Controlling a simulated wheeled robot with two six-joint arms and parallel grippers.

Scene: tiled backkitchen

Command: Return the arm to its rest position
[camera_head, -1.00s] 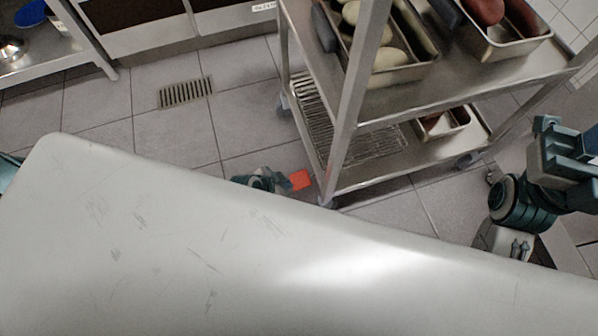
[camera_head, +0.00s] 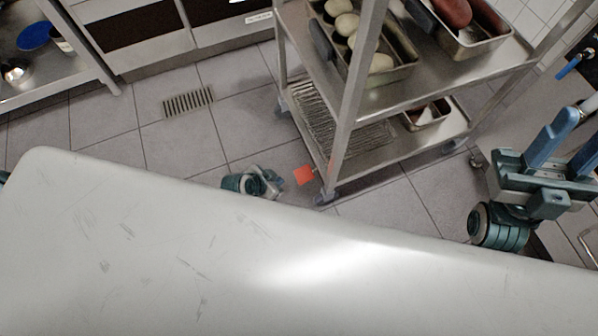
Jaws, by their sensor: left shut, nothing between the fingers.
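My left gripper (camera_head: 268,182) shows as a small teal and grey part beyond the far edge of the white surface (camera_head: 190,245), left of the steel trolley. It holds nothing. Much of its arm is hidden by that surface, and a bit of teal shows at the left edge of the picture. My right gripper (camera_head: 572,142) is at the right edge, with two blue fingers pointing up and apart, and nothing visible between them. One of its fingers is partly cut off by the picture edge.
A steel trolley (camera_head: 435,88) holds trays of loaves and stands just beyond the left gripper. A small orange-red piece (camera_head: 303,175) shows beside the trolley's foot. A floor drain (camera_head: 188,101) lies in open tiled floor at left. A steel shelf (camera_head: 88,80) stands at far left.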

